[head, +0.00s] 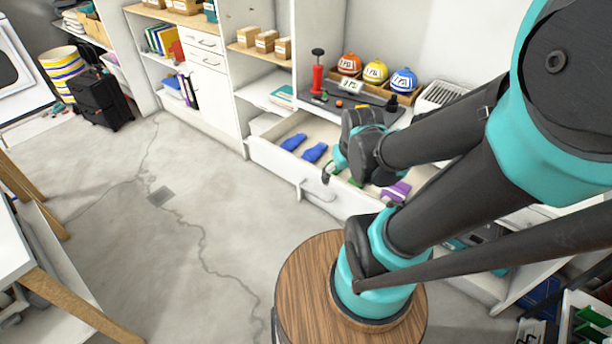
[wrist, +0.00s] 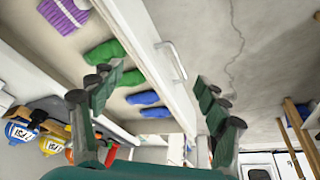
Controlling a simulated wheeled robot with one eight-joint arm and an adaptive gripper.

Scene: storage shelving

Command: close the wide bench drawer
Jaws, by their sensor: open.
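The wide bench drawer (head: 275,163) is pulled out from under the bench in the head view, with its white front panel standing out over the floor. Its handle (head: 302,188) is on the outer face and also shows in the wrist view (wrist: 172,59). My gripper (head: 337,170) is above the drawer's front edge in the head view. In the wrist view my gripper (wrist: 158,92) is open and empty. One finger appears over the drawer's inside and the other over the floor side, with the front panel between them. I cannot tell whether they touch it.
Blue gloves (head: 314,152), green gloves (wrist: 112,55) and a purple item (head: 395,191) lie in the drawer. The floor (head: 200,190) before the drawer is clear.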

